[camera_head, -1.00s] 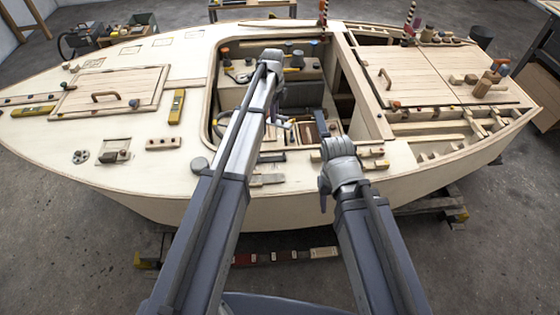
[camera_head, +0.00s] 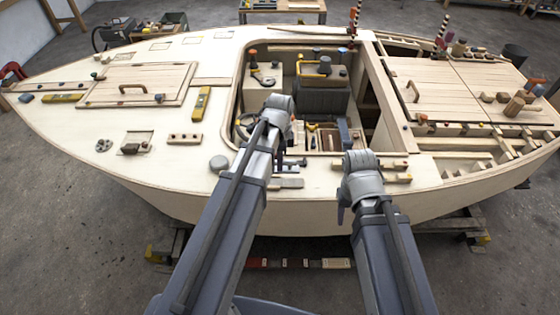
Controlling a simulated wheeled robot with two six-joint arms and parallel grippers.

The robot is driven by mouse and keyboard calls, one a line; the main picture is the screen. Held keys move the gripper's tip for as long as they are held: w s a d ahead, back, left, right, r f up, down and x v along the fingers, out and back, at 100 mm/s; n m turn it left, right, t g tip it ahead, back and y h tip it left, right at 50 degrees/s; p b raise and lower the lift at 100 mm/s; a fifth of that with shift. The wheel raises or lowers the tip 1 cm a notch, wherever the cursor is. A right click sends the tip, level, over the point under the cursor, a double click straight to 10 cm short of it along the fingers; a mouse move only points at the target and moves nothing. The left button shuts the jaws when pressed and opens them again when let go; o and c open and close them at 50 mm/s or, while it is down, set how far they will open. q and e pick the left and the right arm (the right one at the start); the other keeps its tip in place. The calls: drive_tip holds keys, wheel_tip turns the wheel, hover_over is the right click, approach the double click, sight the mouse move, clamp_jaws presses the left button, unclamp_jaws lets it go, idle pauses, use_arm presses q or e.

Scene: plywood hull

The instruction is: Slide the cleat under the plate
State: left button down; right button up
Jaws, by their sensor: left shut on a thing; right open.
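My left gripper (camera_head: 286,148) is over the near cockpit edge, shut on a small dark thing. My own wrist hides most of it, so I cannot tell whether it is the cleat. A flat grey plate-like piece (camera_head: 289,184) lies on the near side deck just below it; I cannot tell whether it is the task's plate. A dark piece (camera_head: 292,163) shows between this grey piece and the cockpit. My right gripper (camera_head: 342,205) is open, to the right at the near deck edge, with its fingers partly hidden.
The open cockpit (camera_head: 312,98) lies behind my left gripper. A grey round knob (camera_head: 218,163), wooden blocks (camera_head: 397,178) and a holed wooden strip (camera_head: 184,139) are on the near deck. A spirit level (camera_head: 201,104) lies beside the hatch (camera_head: 139,84). The left deck has bare room.

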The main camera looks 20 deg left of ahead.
use_arm(q)
drive_tip(key=shift+f, duration=0.25)
drive_tip(key=shift+f+b, duration=3.15)
drive_tip(key=shift+b, duration=0.2)
drive_tip(key=shift+s+a, duration=0.2)
drive_tip(key=shift+a, duration=0.5)
drive_tip(key=shift+s+a, duration=0.25)
drive_tip(key=shift+a, duration=0.5)
drive_tip(key=shift+s+a, duration=0.2)
drive_tip(key=shift+a, duration=0.5)
drive_tip(key=c, duration=0.7)
unclamp_jaws()
drive_tip(key=shift+r, duration=0.15)
